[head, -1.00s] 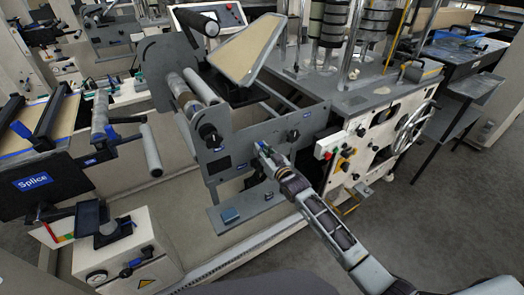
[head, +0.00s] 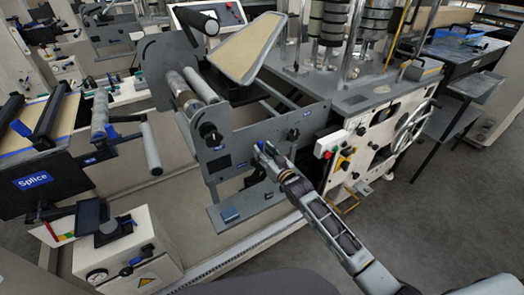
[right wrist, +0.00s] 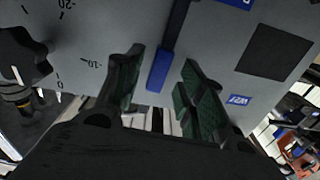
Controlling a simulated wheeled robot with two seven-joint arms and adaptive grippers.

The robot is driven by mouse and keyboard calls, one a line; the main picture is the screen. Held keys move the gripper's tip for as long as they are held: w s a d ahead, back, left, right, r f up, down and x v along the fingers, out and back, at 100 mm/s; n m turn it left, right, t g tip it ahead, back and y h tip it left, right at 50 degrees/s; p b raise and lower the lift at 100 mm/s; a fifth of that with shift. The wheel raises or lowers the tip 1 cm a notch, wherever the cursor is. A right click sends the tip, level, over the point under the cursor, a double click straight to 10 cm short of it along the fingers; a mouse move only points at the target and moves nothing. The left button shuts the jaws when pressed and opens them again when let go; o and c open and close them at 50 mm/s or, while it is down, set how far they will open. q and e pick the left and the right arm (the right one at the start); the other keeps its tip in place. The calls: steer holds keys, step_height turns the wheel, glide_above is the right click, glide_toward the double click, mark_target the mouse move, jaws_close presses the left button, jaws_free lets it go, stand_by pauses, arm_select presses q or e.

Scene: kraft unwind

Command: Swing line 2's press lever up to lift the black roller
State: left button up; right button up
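In the right wrist view, a dark lever with a blue end (right wrist: 159,70) hangs down in front of a grey plate. My right gripper (right wrist: 160,90) is open, with its green-padded fingers on either side of the blue end. I cannot tell whether either finger touches it. In the head view, my right gripper (head: 262,150) is at the grey side plate (head: 236,150) of the middle machine; the lever is hard to make out there. My left gripper is not in view.
A black knob (right wrist: 20,60) sits beside a printed scale, left of the lever in the right wrist view. In the head view, a white control panel (head: 355,155) with a handwheel (head: 415,125) stands to the right. A "Splice" board (head: 40,180) is at the left.

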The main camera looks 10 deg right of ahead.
steer(key=v, duration=1)
stand_by(0.4)
stand_by(0.6)
